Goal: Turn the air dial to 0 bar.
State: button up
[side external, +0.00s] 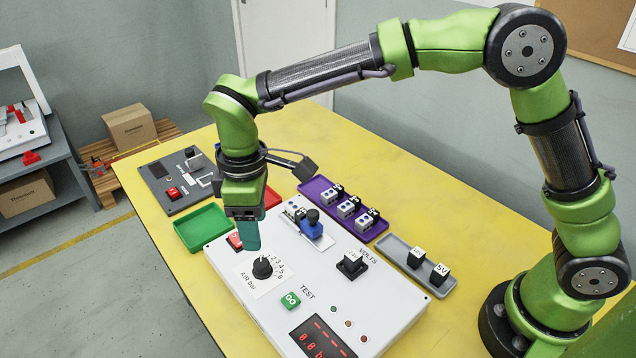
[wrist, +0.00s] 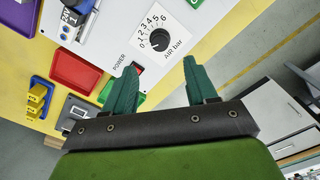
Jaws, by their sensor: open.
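The air dial (side external: 262,267) is a black round knob on the white panel (side external: 330,265), with a printed scale from 0 to 6 and the label AIR bar. The dial also shows in the wrist view (wrist: 159,40), beyond my fingertips; which mark its pointer meets is too small to tell. My gripper (side external: 251,246) points down with green fingers, just behind and above the dial, apart from it. In the wrist view my gripper (wrist: 160,66) is open, with nothing between its two fingers. The side view shows the fingers overlapping.
A red power switch (side external: 235,241) sits close behind the dial, partly hidden by my fingers. A green GO button (side external: 290,300), a black VOLTS knob (side external: 352,264) and a blue clamp (side external: 311,226) share the panel. Green (side external: 202,228) and purple (side external: 372,228) trays lie beyond.

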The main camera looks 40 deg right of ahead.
notch_tip(320, 180, up, 7)
jog(key=shift+r, duration=0.2)
dwell(0.3)
jog(key=s+d+r+m+t, duration=0.1)
jog(key=s+d+m, duration=0.3)
jog(key=d, duration=0.4)
jog(key=s+d+m+t+y, duration=0.1)
jog(key=s+d+m+t, duration=0.2)
jog(key=s+d+m, duration=0.2)
jog(key=s+d+r+m+t+y, duration=0.1)
jog(key=s+d+m+t, duration=0.2)
jog(key=d, duration=0.8)
jog(key=s+m, duration=0.2)
jog(key=s, duration=0.1)
jog(key=shift+s+d+r, duration=0.2)
jog(key=shift+d+r, duration=0.1)
jog(key=shift+d, duration=0.1)
